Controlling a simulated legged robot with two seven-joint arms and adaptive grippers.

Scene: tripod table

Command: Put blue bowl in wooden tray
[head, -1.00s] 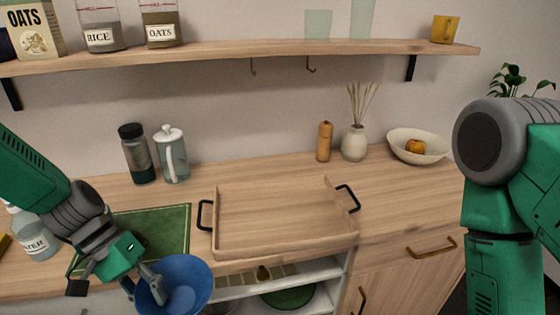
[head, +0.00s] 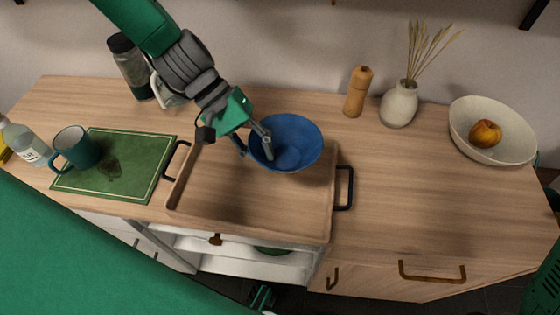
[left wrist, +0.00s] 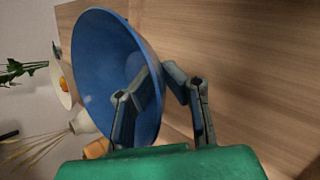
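The blue bowl (head: 290,152) is over the far right part of the wooden tray (head: 245,200) in the head view. My left gripper (head: 255,142) is shut on the bowl's near-left rim, one finger inside the bowl and one outside. The left wrist view shows the blue bowl (left wrist: 105,70) with its rim between the fingers of my left gripper (left wrist: 158,80). I cannot tell whether the bowl's base touches the tray floor. The rest of the tray is empty.
A green cutting board (head: 115,165) with a dark teal mug (head: 75,150) lies left of the tray. Behind and right stand a wooden mill (head: 357,92), a white vase (head: 399,103) and a cream bowl (head: 490,132) holding a fruit. The counter right of the tray is clear.

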